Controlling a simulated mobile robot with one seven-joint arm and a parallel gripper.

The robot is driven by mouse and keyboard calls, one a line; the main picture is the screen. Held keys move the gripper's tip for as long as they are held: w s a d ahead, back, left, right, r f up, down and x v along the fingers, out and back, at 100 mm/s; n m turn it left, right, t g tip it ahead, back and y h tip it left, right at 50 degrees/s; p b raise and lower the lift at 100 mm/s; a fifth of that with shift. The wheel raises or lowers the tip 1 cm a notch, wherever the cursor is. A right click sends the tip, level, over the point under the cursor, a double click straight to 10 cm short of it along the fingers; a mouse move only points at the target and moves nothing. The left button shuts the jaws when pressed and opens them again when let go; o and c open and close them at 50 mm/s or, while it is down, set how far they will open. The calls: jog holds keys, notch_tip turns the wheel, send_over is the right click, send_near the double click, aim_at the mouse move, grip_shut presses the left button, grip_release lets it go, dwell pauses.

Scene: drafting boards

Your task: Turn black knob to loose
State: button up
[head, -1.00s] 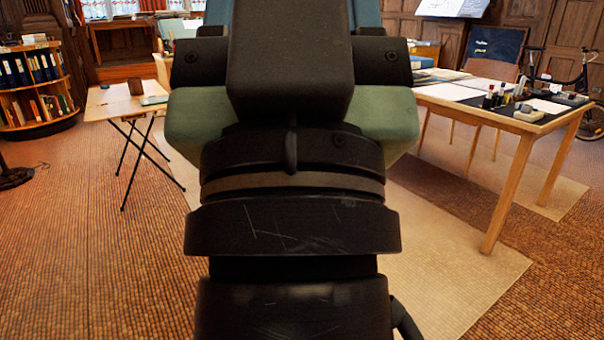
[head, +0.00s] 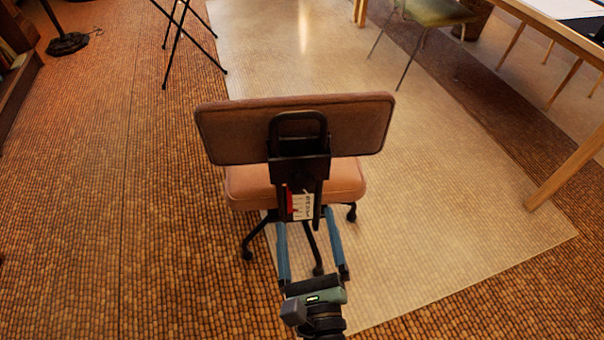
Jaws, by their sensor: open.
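A swivel chair with a brown-pink padded back (head: 230,130) stands with its back towards me in the head view. A black bracket (head: 298,165) with a loop-shaped top runs down the middle of the backrest. A label (head: 302,206) with red and white parts sits low on this bracket. I cannot make out the black knob as a separate shape. My gripper (head: 304,214) reaches up from the bottom of the picture, its two blue fingers spread apart. The fingertips appear either side of the label's lower part; whether they touch the chair I cannot tell.
The chair's black castored legs (head: 248,253) spread below the seat (head: 345,180). A pale floor mat (head: 440,210) lies under and right of it. A wooden table (head: 565,170) stands at right, a green-seated chair (head: 435,12) at the back.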

aim_at(302, 188)
jog(key=w+f+m, duration=0.1)
jog(key=w, duration=0.6)
jog(key=w+f+m+p, duration=0.1)
jog(key=w, duration=0.3)
jog(key=shift+w+a+f+m+h, duration=0.1)
jog(key=shift+a+f+m+h, duration=0.2)
jog(key=shift+a+h, duration=0.1)
jog(key=c, duration=1.4)
